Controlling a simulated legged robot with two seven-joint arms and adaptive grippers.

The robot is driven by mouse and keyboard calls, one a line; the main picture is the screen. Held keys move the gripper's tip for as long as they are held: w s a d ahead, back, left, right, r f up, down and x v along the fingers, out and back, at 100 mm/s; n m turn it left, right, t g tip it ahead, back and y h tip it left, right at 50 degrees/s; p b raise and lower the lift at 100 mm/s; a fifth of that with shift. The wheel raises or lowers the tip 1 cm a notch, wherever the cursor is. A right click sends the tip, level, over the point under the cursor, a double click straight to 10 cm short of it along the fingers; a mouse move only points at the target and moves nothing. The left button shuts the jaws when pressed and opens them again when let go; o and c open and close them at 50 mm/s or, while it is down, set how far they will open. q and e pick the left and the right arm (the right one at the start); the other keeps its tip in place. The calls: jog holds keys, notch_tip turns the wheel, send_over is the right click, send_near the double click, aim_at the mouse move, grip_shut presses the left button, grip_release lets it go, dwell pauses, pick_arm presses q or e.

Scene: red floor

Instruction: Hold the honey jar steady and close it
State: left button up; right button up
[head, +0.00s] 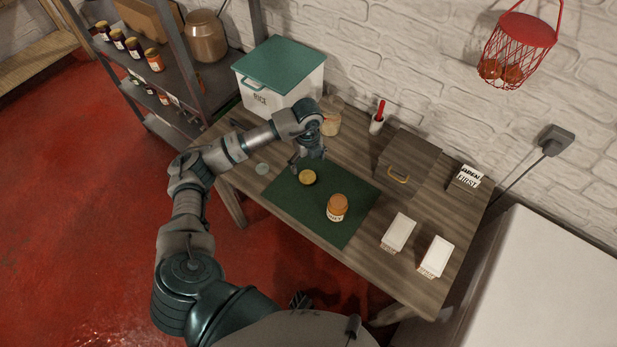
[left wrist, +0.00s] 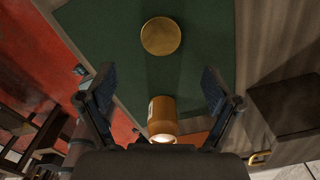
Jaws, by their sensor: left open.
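The honey jar (head: 337,207), amber with a white label, stands on the green mat (head: 285,200). A round gold lid (head: 307,177) lies flat on the mat, behind and left of the jar and apart from it. My left gripper (head: 308,157) is open and empty just behind the lid. In the left wrist view, the lid (left wrist: 160,36) shows beyond the spread fingers (left wrist: 160,95), and the jar (left wrist: 162,117) lines up between them. In the head view the gripper is clear of the jar. My right gripper cannot be made out.
A rice bin (head: 280,85) with a green lid, a glass jar (head: 331,120) and a cup with a red-handled tool (head: 377,122) stand at the back. A brown chest (head: 408,160) and two white-topped boxes (head: 399,232) are at right. The mat's front left is clear.

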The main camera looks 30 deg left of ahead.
aim_at(307, 177)
pick_arm(q)
jog(key=f, duration=0.3)
jog(key=shift+a+f, duration=0.2)
jog(key=shift+a, duration=0.1)
jog(key=shift+d+r, duration=0.1)
jog(key=shift+d, duration=0.25)
jog(key=f, duration=0.5)
jog(key=shift+w+a, duration=0.15)
jog(key=shift+a, duration=0.15)
jog(key=shift+a+f, duration=0.1)
jog(key=shift+f, duration=0.1)
pick_arm(e)
jog(key=shift+w+a+r, duration=0.15)
jog(key=shift+a+r, duration=0.35)
jog(key=shift+r, duration=0.35)
